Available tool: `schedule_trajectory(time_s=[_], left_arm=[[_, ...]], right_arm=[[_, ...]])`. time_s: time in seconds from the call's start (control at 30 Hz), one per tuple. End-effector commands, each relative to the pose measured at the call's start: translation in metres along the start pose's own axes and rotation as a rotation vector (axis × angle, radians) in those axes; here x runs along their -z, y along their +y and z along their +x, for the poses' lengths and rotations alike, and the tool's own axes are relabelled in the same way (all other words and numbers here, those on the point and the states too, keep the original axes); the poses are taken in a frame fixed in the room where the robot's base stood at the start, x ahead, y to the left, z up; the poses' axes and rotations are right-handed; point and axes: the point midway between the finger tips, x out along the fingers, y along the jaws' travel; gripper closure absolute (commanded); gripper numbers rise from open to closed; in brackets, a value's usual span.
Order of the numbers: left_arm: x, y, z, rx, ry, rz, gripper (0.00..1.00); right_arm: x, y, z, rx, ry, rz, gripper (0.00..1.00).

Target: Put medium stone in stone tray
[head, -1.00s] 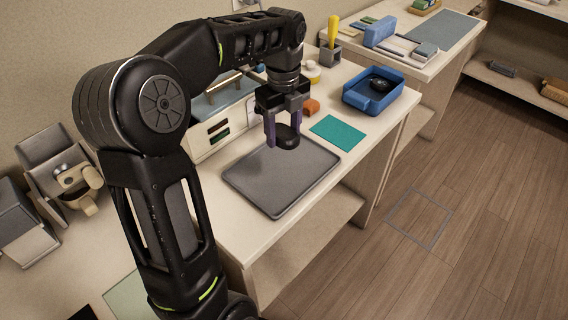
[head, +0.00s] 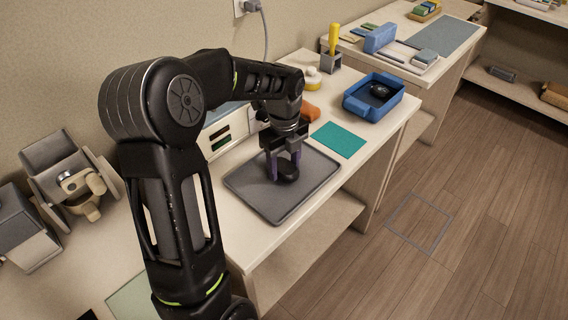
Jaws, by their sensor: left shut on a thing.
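My left gripper (head: 283,165) points down and is shut on a dark, rounded stone (head: 288,174). The stone is held low over the middle of the flat grey tray (head: 262,204). I cannot tell whether its underside touches the tray. A blue tray (head: 371,108) with raised walls stands farther back to the right, with another black, rounded stone (head: 380,90) in it. The sizes of the two stones are hard to compare from here. My right gripper is out of view.
A teal mat (head: 338,139) lies beside the grey tray. A white warmer box (head: 228,133) is partly behind my arm. The grey tray's front half is bare.

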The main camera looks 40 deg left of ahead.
Motion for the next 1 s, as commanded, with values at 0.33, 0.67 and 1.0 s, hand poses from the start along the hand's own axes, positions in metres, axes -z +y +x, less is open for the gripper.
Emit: schedule_trajectory(time_s=[0.33, 0.67, 1.0], left_arm=[[-0.0002, 0.0000, 0.0037, 0.001, -0.001, 0.000, 1.00], [-0.0002, 0.0002, 0.0050, 0.000, 0.000, 0.000, 0.25], [-0.0002, 0.0000, 0.0008, 0.001, -0.001, 0.000, 0.25]], right_arm=[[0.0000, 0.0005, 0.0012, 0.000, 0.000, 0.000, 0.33], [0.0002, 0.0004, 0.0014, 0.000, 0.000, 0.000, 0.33], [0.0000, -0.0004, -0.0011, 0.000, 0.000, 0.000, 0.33]])
